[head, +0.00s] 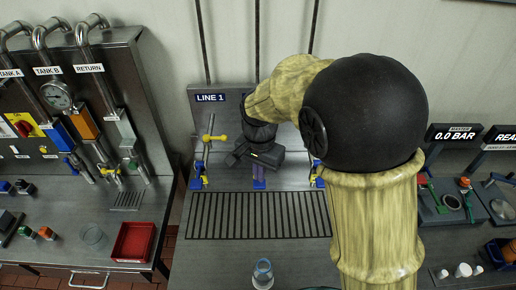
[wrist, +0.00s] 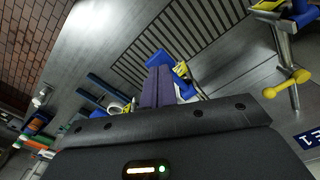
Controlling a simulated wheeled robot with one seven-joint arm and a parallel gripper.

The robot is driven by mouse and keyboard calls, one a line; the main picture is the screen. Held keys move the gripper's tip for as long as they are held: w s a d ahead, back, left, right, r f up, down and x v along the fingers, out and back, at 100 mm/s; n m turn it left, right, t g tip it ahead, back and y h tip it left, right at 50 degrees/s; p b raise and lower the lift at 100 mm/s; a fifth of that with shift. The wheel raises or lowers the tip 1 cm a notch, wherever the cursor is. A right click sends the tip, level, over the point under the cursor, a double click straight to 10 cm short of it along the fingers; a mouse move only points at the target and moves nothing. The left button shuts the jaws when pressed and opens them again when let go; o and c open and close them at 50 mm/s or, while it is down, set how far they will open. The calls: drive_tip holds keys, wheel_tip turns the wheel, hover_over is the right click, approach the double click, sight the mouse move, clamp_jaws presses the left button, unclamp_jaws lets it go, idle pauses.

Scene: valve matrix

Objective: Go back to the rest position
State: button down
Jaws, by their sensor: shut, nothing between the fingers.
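My gripper (head: 259,174) hangs at the end of my arm in front of the LINE 1 panel (head: 203,115), above the back edge of the slotted grate. In the wrist view its two dark purple fingers (wrist: 158,80) lie together with nothing held between them. Blue and yellow fittings (wrist: 178,72) show just behind the fingertips; whether the fingers touch them I cannot tell. My arm covers the right part of the panel in the head view. No marker of a rest position shows.
A valve with a yellow handle (head: 214,138) stands left of my gripper. The slotted grate (head: 260,215) lies bare below. A clear cup (head: 263,273) stands at the bench front. A red tray (head: 133,242) is on the left bench; gauges and displays stand at right.

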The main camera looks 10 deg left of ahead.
wheel_tip(320, 180, up, 2)
drive_tip(key=shift+r+p, duration=0.1)
drive_tip(key=shift+p, duration=0.4)
drive_tip(key=s+d+f+n+t+b, duration=0.1)
drive_tip(key=s+d+f+b, duration=0.1)
drive_tip(key=d, duration=0.6)
drive_tip(key=s+d+f+n+b, duration=0.1)
drive_tip(key=s+d+f+b, duration=0.1)
drive_tip(key=d, duration=0.7)
drive_tip(key=s+d+f+n+t+b, duration=0.1)
drive_tip(key=s+d+f, duration=0.2)
drive_tip(key=d, duration=0.5)
drive_tip(key=shift+d+f+t+b, duration=0.3)
drive_tip(key=shift+d+b, duration=0.05)
drive_tip(key=shift+b, duration=0.05)
